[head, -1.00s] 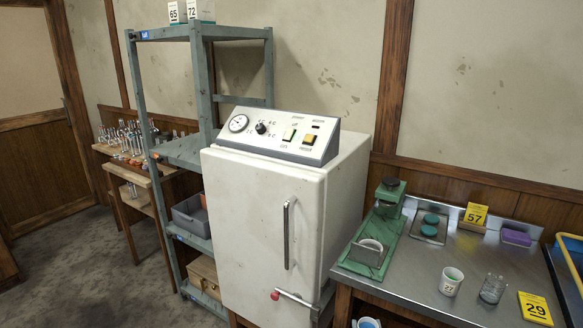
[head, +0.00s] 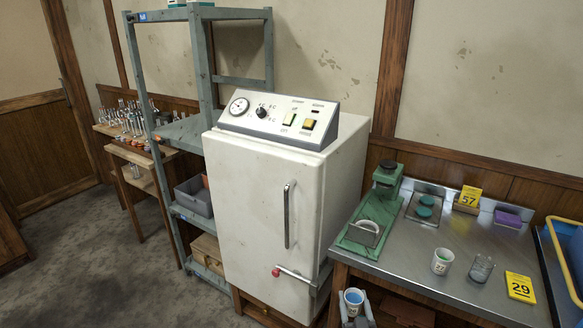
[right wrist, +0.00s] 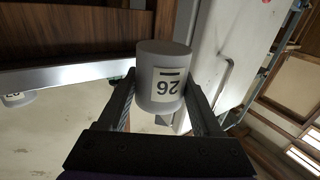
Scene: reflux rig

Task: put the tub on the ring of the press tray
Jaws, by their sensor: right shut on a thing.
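The tub (head: 354,297) is a white cup with a blue inside, at the bottom of the head view. My right gripper (head: 356,306) is shut on it and holds it upright, in front of the counter edge. In the right wrist view the tub (right wrist: 161,75) is between the fingers (right wrist: 163,108), with a number label that reads upside down, seemingly 26. The green press (head: 375,215) stands at the counter's left end. A pale ring (head: 369,224) shows on its tray behind a grey upright plate (head: 362,235), which partly hides it. My left gripper is out of view.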

